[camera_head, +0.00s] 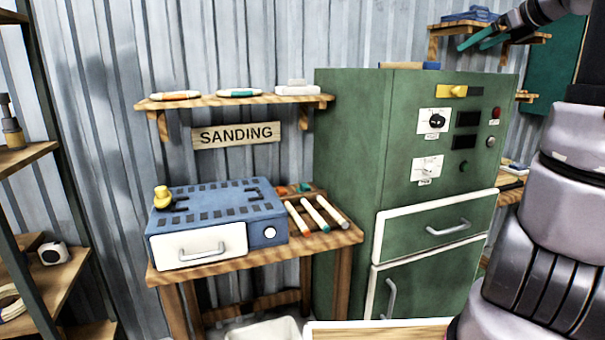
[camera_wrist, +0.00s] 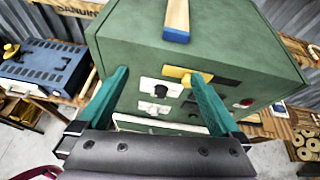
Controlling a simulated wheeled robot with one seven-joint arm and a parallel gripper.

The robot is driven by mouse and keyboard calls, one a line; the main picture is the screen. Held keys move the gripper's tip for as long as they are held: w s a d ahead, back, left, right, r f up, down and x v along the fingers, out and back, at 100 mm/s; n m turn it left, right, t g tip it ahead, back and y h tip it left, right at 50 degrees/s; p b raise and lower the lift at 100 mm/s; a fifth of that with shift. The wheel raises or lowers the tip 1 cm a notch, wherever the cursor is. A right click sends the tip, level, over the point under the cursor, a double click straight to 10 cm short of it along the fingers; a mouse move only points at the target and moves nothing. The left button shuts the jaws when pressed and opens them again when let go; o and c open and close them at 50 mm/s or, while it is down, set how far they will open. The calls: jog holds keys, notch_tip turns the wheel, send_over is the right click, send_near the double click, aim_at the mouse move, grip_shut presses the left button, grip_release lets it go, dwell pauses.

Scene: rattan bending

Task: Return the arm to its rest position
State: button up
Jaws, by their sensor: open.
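My gripper (camera_head: 480,38) is at the upper right of the head view, raised in front of a small wall shelf, with its teal fingers pointing left. In the wrist view my gripper (camera_wrist: 163,95) shows two teal fingers spread wide apart with nothing between them. Behind the fingers stands the green cabinet (camera_wrist: 125,40), apart from them as far as I can tell. My arm (camera_head: 570,180) rises along the right edge of the head view and partly hides what is behind it.
The green cabinet (camera_head: 345,150) has dials, a drawer and a door. A blue sanding machine (camera_head: 215,205) sits on a wooden table (camera_head: 250,258) beside several coloured sticks. A wall shelf (camera_head: 235,101) hangs above. A metal rack (camera_head: 60,160) stands at left. A wooden block (camera_wrist: 177,18) lies on the cabinet top.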

jog(key=s+a+f+n+g, duration=0.2)
jog(key=s+a+f+n, duration=0.2)
jog(key=s+a+n, duration=0.3)
jog(key=s+a+f+n+g, duration=0.25)
jog(key=s+a+n, duration=0.4)
jog(key=a, duration=0.35)
jog(key=s+a+f+n+h, duration=0.2)
jog(key=s+f+n, duration=0.5)
jog(key=s+n, duration=0.3)
jog(key=n, duration=0.3)
jog(key=shift+s+a+f+h, duration=0.2)
jog(key=shift+s+f+h, duration=0.1)
jog(key=shift+h, duration=0.1)
jog(key=shift+r, duration=0.1)
